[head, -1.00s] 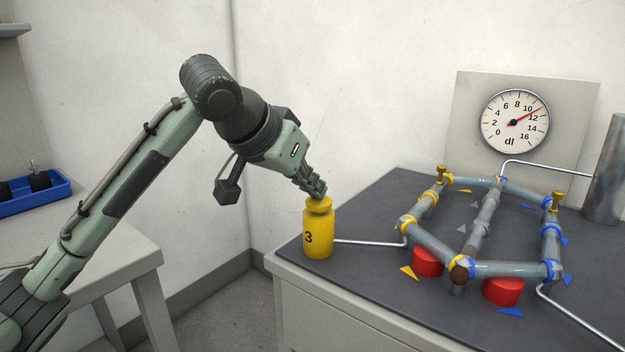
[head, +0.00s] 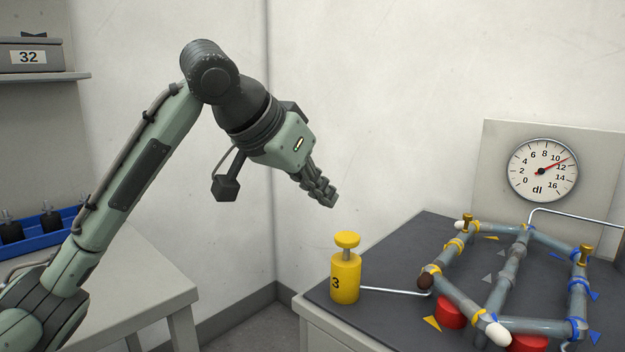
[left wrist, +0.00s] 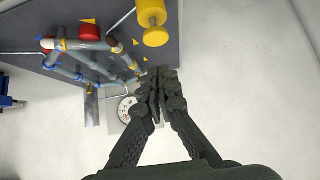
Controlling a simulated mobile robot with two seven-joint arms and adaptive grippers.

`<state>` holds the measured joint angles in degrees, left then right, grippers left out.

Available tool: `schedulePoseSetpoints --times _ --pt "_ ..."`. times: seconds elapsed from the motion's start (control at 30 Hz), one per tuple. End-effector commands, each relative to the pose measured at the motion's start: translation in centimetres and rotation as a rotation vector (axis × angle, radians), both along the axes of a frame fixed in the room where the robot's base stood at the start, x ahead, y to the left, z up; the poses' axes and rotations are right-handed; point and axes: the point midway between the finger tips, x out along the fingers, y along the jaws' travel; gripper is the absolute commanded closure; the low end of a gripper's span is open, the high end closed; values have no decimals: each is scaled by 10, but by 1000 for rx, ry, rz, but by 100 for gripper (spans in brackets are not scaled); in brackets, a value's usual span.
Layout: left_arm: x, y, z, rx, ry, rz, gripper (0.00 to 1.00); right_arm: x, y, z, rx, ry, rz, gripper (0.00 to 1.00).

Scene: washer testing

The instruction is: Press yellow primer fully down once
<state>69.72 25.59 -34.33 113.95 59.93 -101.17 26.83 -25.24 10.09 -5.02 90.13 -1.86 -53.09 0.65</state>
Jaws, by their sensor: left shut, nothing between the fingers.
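In the left wrist view the closed fingertips (left wrist: 160,95) are below the primer (left wrist: 154,25) in the picture. My right gripper is in neither current view.
A grey pipe frame (head: 505,275) with yellow and blue clamps stands right of the primer, joined by a thin tube (head: 395,291). A round gauge (head: 542,170) stands behind; its needle points between 10 and 12. A blue tray (head: 40,232) is at left.

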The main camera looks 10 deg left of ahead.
Motion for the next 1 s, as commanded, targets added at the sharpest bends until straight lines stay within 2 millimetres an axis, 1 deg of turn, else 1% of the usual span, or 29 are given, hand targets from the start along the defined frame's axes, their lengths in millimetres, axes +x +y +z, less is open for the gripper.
schedulePoseSetpoints --times 0.03,0.1,0.27,1.0 --pt "-5 3 7 -1 -3 -1 100 1 0 1 0 -1 -1 60" --pt "-10 7 14 -1 -3 0 100 1 0 1 1 -2 -2 60" --pt "-17 12 21 -1 -1 0 100 1 0 2 1 -2 -2 60" --pt "-18 13 22 -1 0 -1 100 2 0 3 2 -2 -2 60"
